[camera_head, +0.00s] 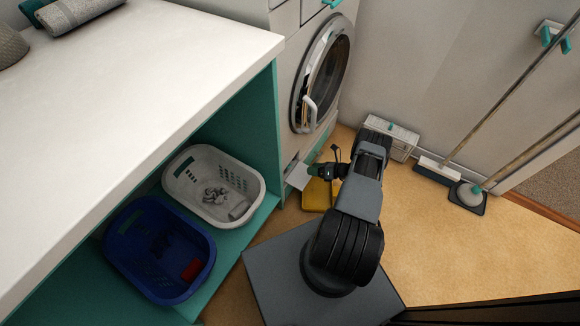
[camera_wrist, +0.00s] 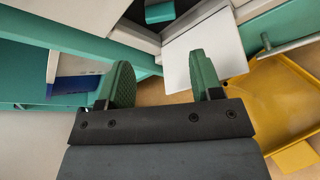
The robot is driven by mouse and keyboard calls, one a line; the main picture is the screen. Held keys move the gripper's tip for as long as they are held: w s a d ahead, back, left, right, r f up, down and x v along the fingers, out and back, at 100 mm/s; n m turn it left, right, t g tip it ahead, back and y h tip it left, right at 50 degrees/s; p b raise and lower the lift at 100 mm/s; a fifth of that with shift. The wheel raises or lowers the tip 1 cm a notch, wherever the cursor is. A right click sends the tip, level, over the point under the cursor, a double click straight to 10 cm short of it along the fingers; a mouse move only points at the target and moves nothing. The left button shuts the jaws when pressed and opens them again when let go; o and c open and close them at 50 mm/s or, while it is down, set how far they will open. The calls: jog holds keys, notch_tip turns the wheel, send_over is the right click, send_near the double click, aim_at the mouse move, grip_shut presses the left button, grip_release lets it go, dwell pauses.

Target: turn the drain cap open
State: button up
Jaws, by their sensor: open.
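In the head view my gripper (camera_head: 314,171) is beside the flap.
A yellow tray (camera_head: 316,196) lies on the floor under my gripper. The washer's round door (camera_head: 325,75) is above. White (camera_head: 250,180) and blue (camera_head: 112,262) baskets stand on the teal shelf at left. A broom (camera_head: 438,170) and mop lean at right.

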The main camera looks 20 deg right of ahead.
aim_at(290, 166)
jog(key=b+x, duration=0.2)
jog(key=x, duration=1)
jog(key=shift+w+a, duration=0.1)
jog(key=shift+w, duration=0.1)
jog(key=c, duration=0.6)
jog(key=shift+c, duration=0.2)
jog(key=shift+n+t+h, duration=0.3)
jog(key=shift+n+h, duration=0.5)
jog(key=shift+n, duration=0.3)
jog(key=shift+n+t+h+p, duration=0.3)
jog(key=shift+n+t+h, duration=0.2)
jog(key=shift+n+h, duration=0.65)
jog(key=shift+n+y, duration=0.25)
jog(key=shift+n, duration=0.1)
